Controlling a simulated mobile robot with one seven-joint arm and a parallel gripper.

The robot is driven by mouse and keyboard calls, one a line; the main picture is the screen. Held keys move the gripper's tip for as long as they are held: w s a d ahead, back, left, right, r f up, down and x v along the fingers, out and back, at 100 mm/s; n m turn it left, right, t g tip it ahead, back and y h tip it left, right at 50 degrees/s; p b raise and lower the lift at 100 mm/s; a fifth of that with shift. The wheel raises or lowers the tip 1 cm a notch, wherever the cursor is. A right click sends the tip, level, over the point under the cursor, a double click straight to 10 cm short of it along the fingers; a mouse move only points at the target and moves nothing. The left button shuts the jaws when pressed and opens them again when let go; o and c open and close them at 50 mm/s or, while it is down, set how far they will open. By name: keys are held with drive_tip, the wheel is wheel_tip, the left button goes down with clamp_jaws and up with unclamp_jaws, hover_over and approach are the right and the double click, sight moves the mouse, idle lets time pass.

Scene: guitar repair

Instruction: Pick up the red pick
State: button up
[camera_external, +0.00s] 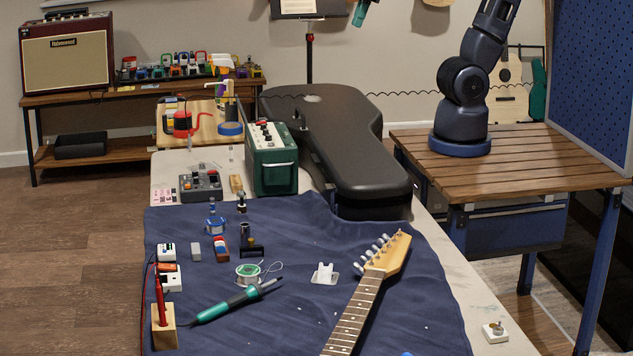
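I cannot make out a red pick in this view. Small pale specks lie on the dark blue cloth (300,320), too small to name, and a bit of something blue (406,353) shows at the bottom edge. My arm rises from the wooden side table (540,155) at the right and leaves the picture at the top. My gripper is out of the picture, so its state is hidden.
A guitar neck (352,318) lies on the cloth near a teal soldering iron (235,300), a solder spool (248,273) and a red-handled tool (160,290). A black guitar case (345,150) and green amplifier (272,165) stand behind.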

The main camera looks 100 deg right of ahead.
drive_tip(key=w+a+f+g, duration=0.1)
drive_tip(key=w+a+f, duration=0.3)
drive_tip(key=w, duration=0.5)
drive_tip(key=w+a+f, duration=0.1)
drive_tip(key=w+a, duration=0.4)
drive_tip(key=w, duration=0.5)
drive_tip(key=w+a+f+g, duration=0.1)
drive_tip(key=w+a+f, duration=0.3)
drive_tip(key=w, duration=0.5)
drive_tip(key=w+a+f+g, duration=0.1)
drive_tip(key=w+a+f, duration=0.6)
drive_tip(key=a+f, duration=0.45)
drive_tip(key=w+a+f+g, duration=0.1)
drive_tip(key=w+a+f, duration=0.75)
drive_tip(key=f, duration=0.65)
drive_tip(key=shift+s+d+f, duration=0.1)
drive_tip(key=shift+s+f, duration=0.05)
drive_tip(key=shift+f, duration=2.4)
drive_tip(key=shift+s+d+f, duration=0.1)
drive_tip(key=shift+s+f, duration=0.05)
drive_tip(key=shift+f, duration=2.4)
clamp_jaws()
